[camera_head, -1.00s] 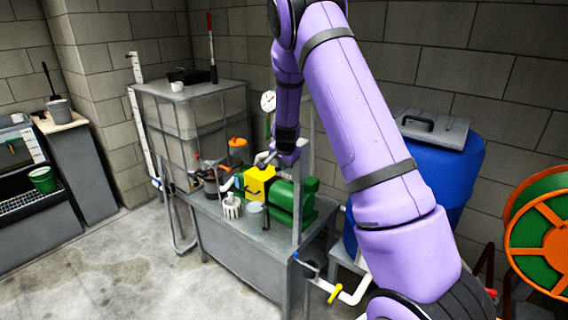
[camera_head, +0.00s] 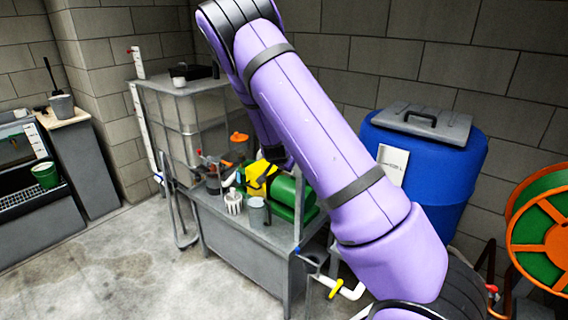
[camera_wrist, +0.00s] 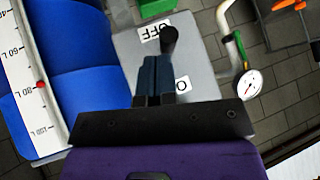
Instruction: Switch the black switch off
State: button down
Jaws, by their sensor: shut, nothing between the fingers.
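The black switch (camera_wrist: 169,40) shows in the wrist view as a lever with a rounded black end, on a grey panel (camera_wrist: 203,62). The lever end lies beside the OFF label (camera_wrist: 157,32). A second label, partly covered by my gripper, shows an "O" (camera_wrist: 182,86). My gripper (camera_wrist: 155,60) is shut and empty, with its fingertips close below the lever end. I cannot tell whether they touch it. In the head view my gripper (camera_head: 273,154) is a small dark shape above the pump bench, mostly behind my arm. I cannot make out the switch there.
A gauge (camera_wrist: 250,84) on a pipe stands right of the panel. A scale strip (camera_wrist: 38,85) and blue surfaces are at left. The head view shows a yellow-green pump (camera_head: 290,195), a blue barrel (camera_head: 440,170), an orange reel (camera_head: 545,235) and open floor at left.

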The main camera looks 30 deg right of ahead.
jog(key=shift+r, duration=0.15)
jog(key=shift+r, duration=0.65)
dwell(0.4)
